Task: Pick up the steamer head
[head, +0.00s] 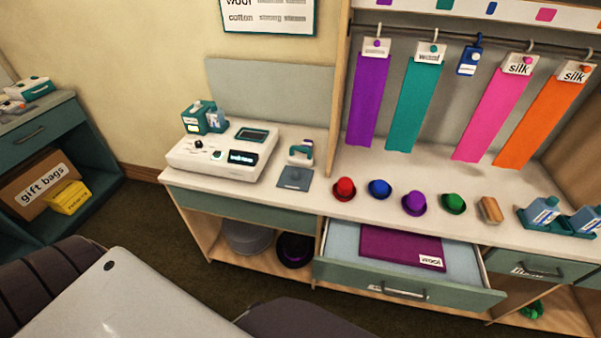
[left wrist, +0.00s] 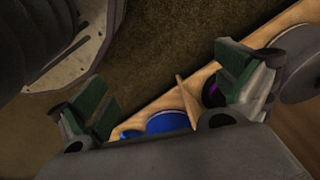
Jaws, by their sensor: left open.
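The steamer head (head: 301,153), white with a teal handle, stands at the back of a blue-grey pad (head: 295,178) on the counter, just right of the white steamer console (head: 217,152). My left gripper (left wrist: 162,112) shows only in the left wrist view, with its two green-padded fingers wide apart and nothing between them. It is over the brown floor, beside the wooden shelf edge, away from the steamer head, which that view does not show. My right gripper is in neither view.
An open drawer (head: 410,291) holding purple wool cloth (head: 390,244) juts out below. Hats lie on the lower shelf. Coloured fabric strips hang from a rail above.

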